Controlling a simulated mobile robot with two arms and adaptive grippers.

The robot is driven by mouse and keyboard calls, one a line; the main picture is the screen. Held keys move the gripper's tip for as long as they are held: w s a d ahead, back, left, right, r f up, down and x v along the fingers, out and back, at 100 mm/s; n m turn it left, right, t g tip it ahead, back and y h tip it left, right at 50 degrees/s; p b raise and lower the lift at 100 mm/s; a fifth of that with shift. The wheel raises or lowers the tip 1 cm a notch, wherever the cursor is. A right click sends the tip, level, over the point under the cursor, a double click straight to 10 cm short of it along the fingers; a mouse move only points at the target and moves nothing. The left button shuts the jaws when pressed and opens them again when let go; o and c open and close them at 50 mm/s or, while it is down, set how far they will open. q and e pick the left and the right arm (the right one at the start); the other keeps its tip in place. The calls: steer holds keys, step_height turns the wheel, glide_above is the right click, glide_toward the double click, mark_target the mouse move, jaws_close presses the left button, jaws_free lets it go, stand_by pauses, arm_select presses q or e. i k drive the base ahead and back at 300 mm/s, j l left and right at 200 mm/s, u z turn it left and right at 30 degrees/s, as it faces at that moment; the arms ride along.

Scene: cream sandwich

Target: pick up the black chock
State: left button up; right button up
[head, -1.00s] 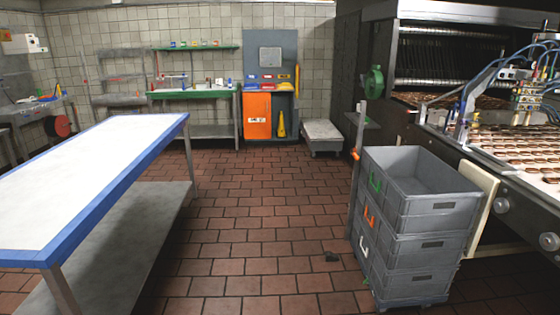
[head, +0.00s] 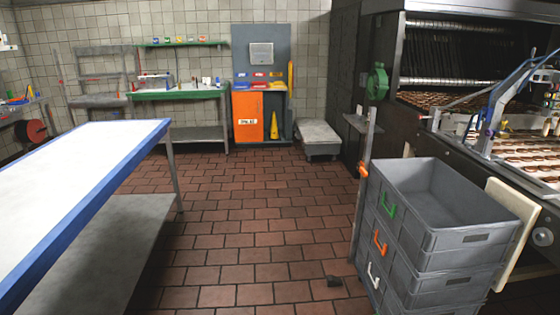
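Neither of my grippers shows in the head view.
A white-topped table with a blue edge (head: 120,178) fills the left. A low grey cart (head: 319,135) stands at the back. The tiled floor (head: 250,220) between is clear.

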mark_target(331, 281)
steer(key=i+j+z, duration=0.1)
steer(key=i, duration=1.3)
steer(key=i+j+z, duration=0.1)
steer(key=i+z, duration=0.3)
steer(key=i+j+z, duration=0.15)
steer(key=i+z, duration=0.2)
steer(key=i+j+z, duration=0.4)
steer(key=k+l, duration=0.1)
